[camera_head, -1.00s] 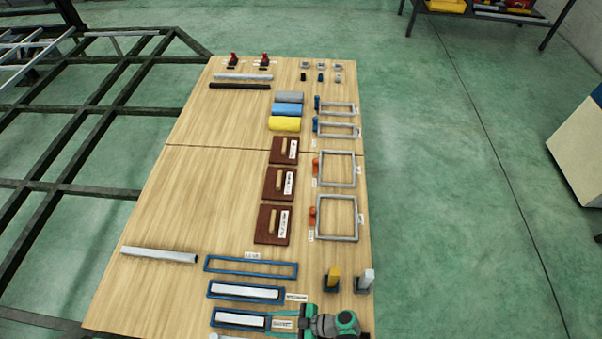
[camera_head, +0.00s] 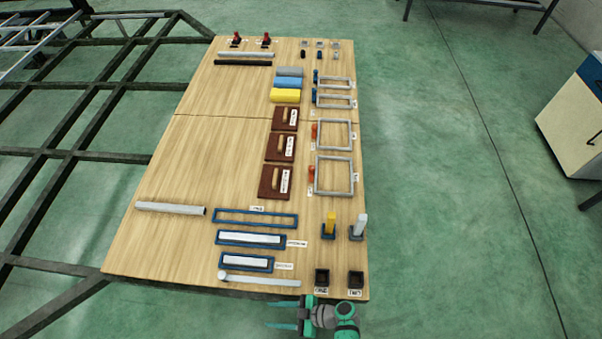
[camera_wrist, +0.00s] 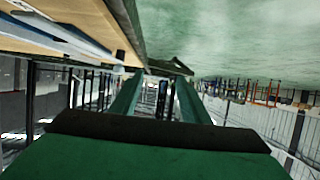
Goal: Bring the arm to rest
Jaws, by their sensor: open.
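My gripper (camera_head: 284,313) is at the near edge of the wooden table (camera_head: 165,250) in the head view, just off its front right part. Its two teal fingers point left and stand apart, with nothing between them. In the wrist view the fingers (camera_wrist: 155,97) reach forward, also apart and empty. The table edge shows at the upper left there, close beside the fingers. The view looks sideways or tilted.
Near the gripper on the table lie a grey bar with a round end (camera_head: 260,281), two small black holders (camera_head: 322,278) and blue frames (camera_head: 255,218). A dark metal chassis (camera_head: 75,130) stands left.

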